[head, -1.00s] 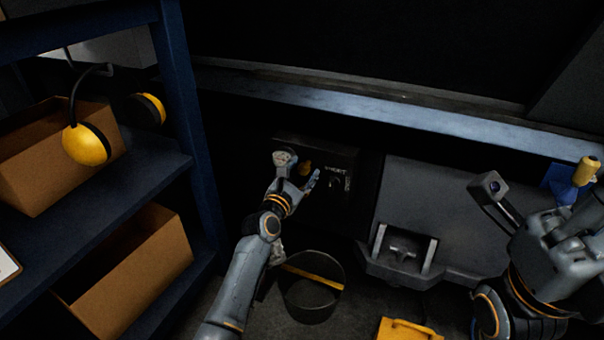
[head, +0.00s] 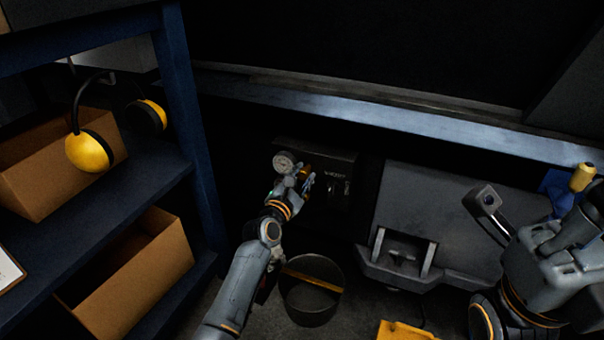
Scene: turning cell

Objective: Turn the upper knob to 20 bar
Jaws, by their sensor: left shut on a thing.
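A dark control box (head: 340,163) sits low under the blue rail, with a round pale pressure gauge (head: 284,162) at its left. The gauge's needle and figures are too small to read. An orange-yellow knob (head: 306,170) sits just right of the gauge, partly hidden by my left gripper (head: 304,184). My left gripper is shut on this knob. A small pale label and a dark fitting (head: 335,188) are on the box to the right.
A blue shelf (head: 130,185) with cardboard boxes (head: 140,262) and yellow ear defenders (head: 90,151) stands at the left. A dark bucket (head: 311,312) is on the floor below my left arm. A grey machine housing (head: 450,215) is right of the control box.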

